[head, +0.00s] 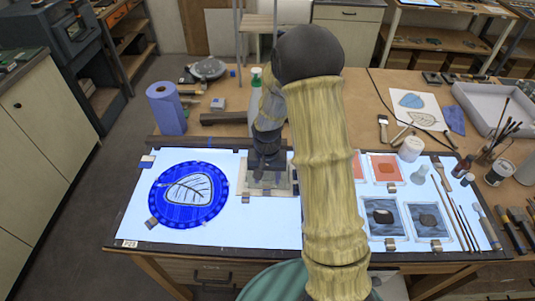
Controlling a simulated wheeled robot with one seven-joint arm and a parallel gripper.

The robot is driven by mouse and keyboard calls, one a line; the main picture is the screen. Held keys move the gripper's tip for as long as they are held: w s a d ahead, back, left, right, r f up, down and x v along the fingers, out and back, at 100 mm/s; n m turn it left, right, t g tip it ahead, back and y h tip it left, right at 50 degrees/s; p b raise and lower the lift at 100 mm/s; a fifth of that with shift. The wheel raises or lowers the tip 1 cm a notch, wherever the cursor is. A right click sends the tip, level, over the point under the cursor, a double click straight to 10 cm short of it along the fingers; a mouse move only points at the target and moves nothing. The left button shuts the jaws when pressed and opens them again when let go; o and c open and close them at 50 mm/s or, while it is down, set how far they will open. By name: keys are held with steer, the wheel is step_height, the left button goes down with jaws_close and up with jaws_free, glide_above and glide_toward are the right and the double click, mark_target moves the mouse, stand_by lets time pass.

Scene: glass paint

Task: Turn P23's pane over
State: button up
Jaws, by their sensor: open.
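My arm crosses the middle of the head view, and my gripper (267,170) points down over a pale square pane (254,191) on the lit table. The gripper is open, but it is small and dark here, and I cannot tell whether its fingers touch the pane. Small tabs sit at the pane's edges. My arm and gripper hide part of it. Other panes lie to the right of my arm: an orange-red one (394,170) and two grey-blue ones with dark ovals, one nearer my arm (371,228) and one farther right (439,231).
A round blue pane (160,205) with a leaf drawing lies at left on the light table (265,232). Brushes (449,215) lie at right. A blue paper roll (165,108) and a spray bottle (255,88) stand behind. Bare lit surface shows between the round pane and my arm.

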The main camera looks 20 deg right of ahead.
step_height(320, 180, up, 12)
steer(key=b, duration=0.2)
steer(key=shift+s, duration=0.1)
stand_by(0.4)
steer(key=s+n+t, duration=0.2)
steer(key=s+n, duration=0.1)
steer(key=s, duration=1.1)
steer(key=shift+f+n+t, duration=0.2)
steer(key=shift+n+t, duration=0.1)
steer(key=shift+c, duration=1.3)
steer(key=shift+s, duration=0.1)
